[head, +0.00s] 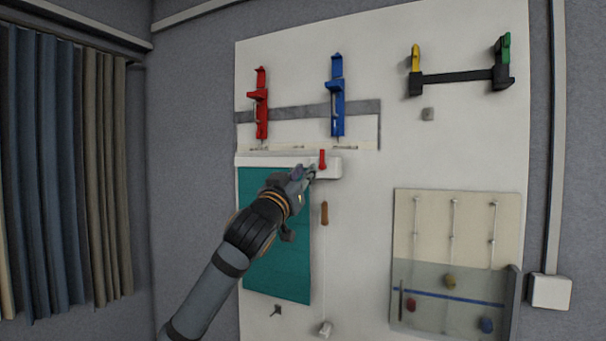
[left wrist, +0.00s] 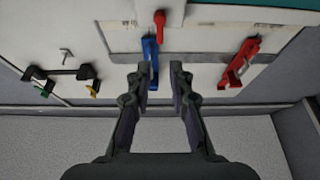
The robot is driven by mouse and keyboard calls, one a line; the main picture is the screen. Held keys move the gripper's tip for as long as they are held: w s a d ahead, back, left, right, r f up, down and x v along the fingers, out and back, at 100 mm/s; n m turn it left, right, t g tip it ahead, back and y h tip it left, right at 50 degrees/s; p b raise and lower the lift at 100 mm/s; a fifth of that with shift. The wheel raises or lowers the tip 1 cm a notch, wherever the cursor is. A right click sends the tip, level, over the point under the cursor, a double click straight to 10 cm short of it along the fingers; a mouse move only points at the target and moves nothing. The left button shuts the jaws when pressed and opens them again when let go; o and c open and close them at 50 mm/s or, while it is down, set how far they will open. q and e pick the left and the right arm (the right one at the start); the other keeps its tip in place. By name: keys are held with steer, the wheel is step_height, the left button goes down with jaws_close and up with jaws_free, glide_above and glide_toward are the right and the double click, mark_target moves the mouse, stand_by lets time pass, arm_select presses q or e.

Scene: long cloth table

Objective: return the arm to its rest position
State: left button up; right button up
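My left arm reaches up from the bottom of the head view. Its gripper (head: 309,175) is in front of the wall board (head: 385,150), just below and left of a small red lever (head: 322,159). In the left wrist view my left gripper (left wrist: 159,68) has its two fingers apart with nothing between them. The red lever (left wrist: 160,20) shows beyond the fingertips there, apart from them. I cannot tell from the head view whether the gripper touches the board. My right gripper is in neither view.
The red clamp (head: 261,103) and blue clamp (head: 337,96) hang above. A teal sheet (head: 272,275) hangs behind my arm. A wooden pull handle (head: 325,213) hangs on a cord. A clear-fronted panel (head: 455,260) is lower right. Curtains (head: 62,170) are far left.

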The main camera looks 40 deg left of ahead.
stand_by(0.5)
